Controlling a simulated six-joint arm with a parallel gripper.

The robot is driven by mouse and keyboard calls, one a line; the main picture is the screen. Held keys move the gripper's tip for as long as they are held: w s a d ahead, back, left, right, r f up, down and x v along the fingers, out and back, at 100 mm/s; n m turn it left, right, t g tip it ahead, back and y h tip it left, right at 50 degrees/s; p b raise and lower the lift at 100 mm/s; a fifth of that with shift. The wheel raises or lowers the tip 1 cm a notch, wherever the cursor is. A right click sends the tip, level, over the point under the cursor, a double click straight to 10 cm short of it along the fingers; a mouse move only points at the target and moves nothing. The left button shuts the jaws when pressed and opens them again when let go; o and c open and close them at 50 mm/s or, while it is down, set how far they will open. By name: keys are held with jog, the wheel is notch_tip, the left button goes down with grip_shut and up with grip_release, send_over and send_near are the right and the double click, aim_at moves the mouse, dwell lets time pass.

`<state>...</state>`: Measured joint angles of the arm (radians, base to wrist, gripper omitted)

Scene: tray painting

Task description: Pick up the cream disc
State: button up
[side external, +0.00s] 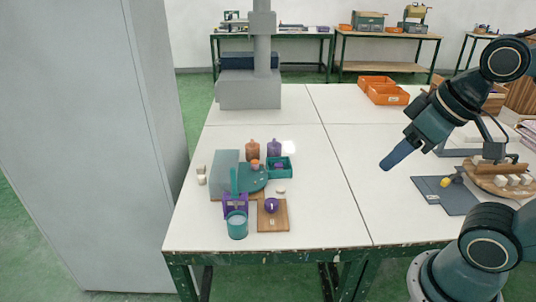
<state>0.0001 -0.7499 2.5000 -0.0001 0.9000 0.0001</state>
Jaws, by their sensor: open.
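A small pale, cream-looking disc (280,191) lies on the white table, just right of the teal round piece and above the wooden board. Its details are too small to tell. My gripper (388,164) is in the air to the right of it, well apart from it and pointing down and left. It is open, with nothing seen in it; its two fingers overlap in this view.
Around the disc stand a grey block (224,171), a teal tray (281,168), orange and purple bottles (274,148), a teal cup (237,225) and a wooden board (272,218) with a purple ball. A blue-grey mat (450,202) lies right. The table between is clear.

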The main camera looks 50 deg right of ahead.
jog(key=shift+o, duration=0.9)
jog(key=w+d+f+n+g+y, duration=0.1)
jog(key=w+d+f+n, duration=0.15)
jog(key=w, duration=0.85)
jog(key=w+d+f+n+g, duration=0.1)
jog(key=w+d+n, duration=0.25)
jog(key=w, duration=0.65)
jog(key=w+d+f+n+y, duration=0.1)
jog(key=w+d+f+n, duration=0.1)
jog(key=w+d+f, duration=0.3)
jog(key=w+d+f+n+y, duration=0.1)
jog(key=w+d+f, duration=0.2)
jog(key=f, duration=0.5)
jog(key=w+d+f+n+y, duration=0.1)
jog(key=w+d+f+n, duration=0.1)
jog(key=w+d+f, duration=0.3)
send_near(281, 190)
jog(key=shift+w+f+g, duration=0.4)
jog(key=shift+w+f, duration=0.6)
jog(key=shift+f, duration=0.25)
